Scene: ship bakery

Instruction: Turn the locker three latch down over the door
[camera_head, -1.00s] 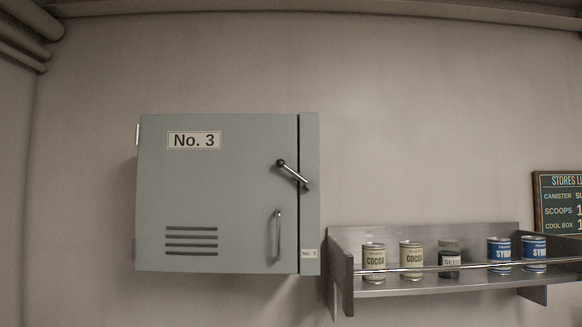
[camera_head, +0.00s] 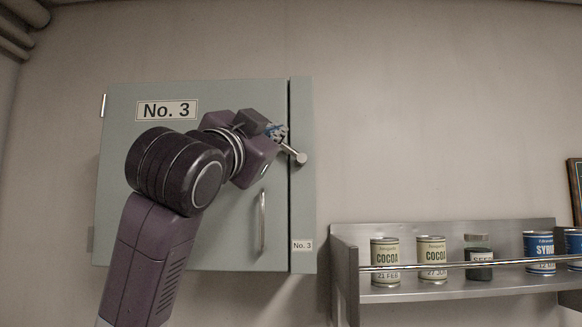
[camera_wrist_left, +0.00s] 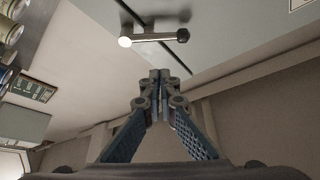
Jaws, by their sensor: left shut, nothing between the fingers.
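The No. 3 locker (camera_head: 220,240) is a grey-green wall cabinet with its door (camera_head: 130,110) closed. Its latch (camera_head: 293,152) is a metal lever at the door's right edge, with its round hub (camera_head: 301,158) on the frame strip. In the left wrist view the whole latch (camera_wrist_left: 153,38) shows, with a dark knob at one end and a bright hub at the other. My left gripper (camera_head: 281,131) is in front of the knob end, which it hides in the head view. In the left wrist view its fingers (camera_wrist_left: 160,75) are together and empty, apart from the latch. My right gripper is not in view.
A vertical door handle (camera_head: 262,221) is below the latch. A metal shelf (camera_head: 390,294) with a rail at the lower right holds cocoa tins (camera_head: 385,262), a dark jar (camera_head: 478,258) and syrup tins (camera_head: 539,251). The wall above the shelf is clear.

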